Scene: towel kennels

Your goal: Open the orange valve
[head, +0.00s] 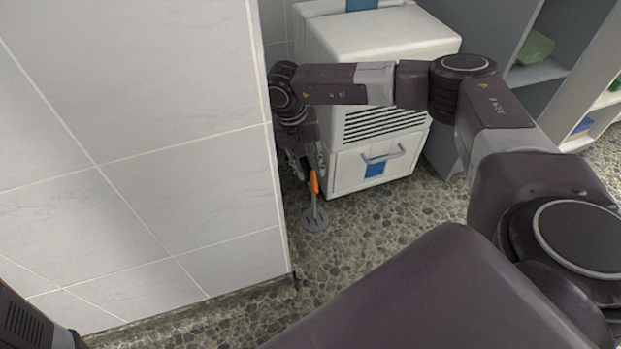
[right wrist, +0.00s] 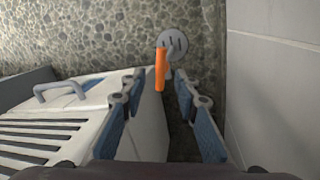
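The orange valve (head: 314,182) is a short lever on a thin grey stem, rising from the floor beside the white wall. It also shows in the right wrist view (right wrist: 160,70), at the height of the fingertips. My right gripper (head: 307,168) points down at it in the gap between wall and white unit. In the right wrist view my right gripper (right wrist: 161,82) is open, one finger on each side of the orange lever, with gaps between. I cannot tell how deep the lever sits between the fingers. My left gripper is not in view.
A tiled white wall (head: 140,130) stands close on the left. A white unit (head: 378,35) with vents and a handle stands close on the right. A round grey drain cover (head: 315,220) lies on the pebbled floor at the stem's foot. Grey shelves (head: 545,75) stand further right.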

